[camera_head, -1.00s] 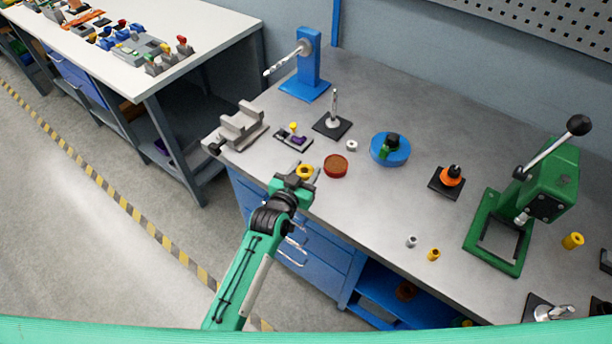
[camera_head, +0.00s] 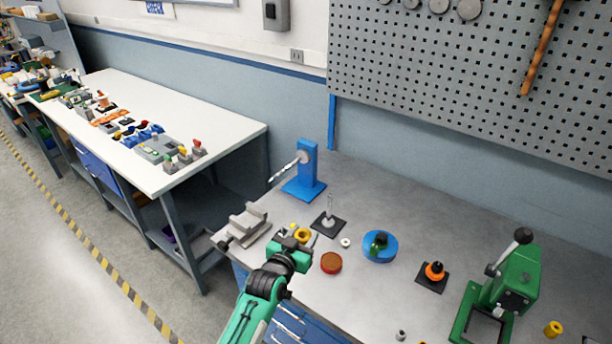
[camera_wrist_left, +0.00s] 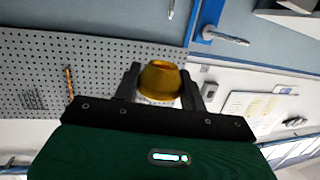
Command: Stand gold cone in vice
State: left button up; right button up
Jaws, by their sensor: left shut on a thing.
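My left gripper (camera_head: 301,237) is shut on a gold cone (camera_head: 303,233). In the left wrist view the gold cone (camera_wrist_left: 160,80) sits between the two dark fingers (camera_wrist_left: 165,88), its round orange-gold end facing away from the palm. The grey vice (camera_head: 245,226) stands at the left end of the grey bench, its open channel facing up. The gripper is to the right of the vice in the head view, apart from it. How high the cone is above the bench I cannot tell. My right gripper is in neither view.
Close to the gripper are a red-brown disc (camera_head: 331,263), a small white ring (camera_head: 345,242) and a rod on a black base (camera_head: 328,224). A blue stand (camera_head: 305,175) is behind. A blue dish (camera_head: 379,247) and green press (camera_head: 505,295) are to the right.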

pick_arm(q)
jog(key=s+a+f+n+t+y+b, duration=0.1)
jog(key=s+a+f+n+y+b, duration=0.15)
jog(key=s+a+b, duration=0.6)
jog(key=s+a+f+n+t+y+b, duration=0.1)
jog(key=s+a+f+n+y+b, duration=0.2)
jog(key=s+a, duration=0.9)
jog(key=w+d+r+m+h+p, duration=0.1)
jog(key=w+d+p, duration=0.2)
jog(key=w+d, duration=0.4)
jog(key=w+d+r+m+g+h+p, duration=0.1)
jog(key=w+d+r+m+h+p, duration=0.1)
jog(key=w+d+p, duration=0.2)
jog(key=w+d+r+m+g+h+p, duration=0.1)
jog(key=w+d+p, duration=0.3)
jog(key=w+d, duration=0.5)
jog(key=shift+w+d+r+m+h, duration=0.3)
jog(key=shift+r+m+h, duration=0.45)
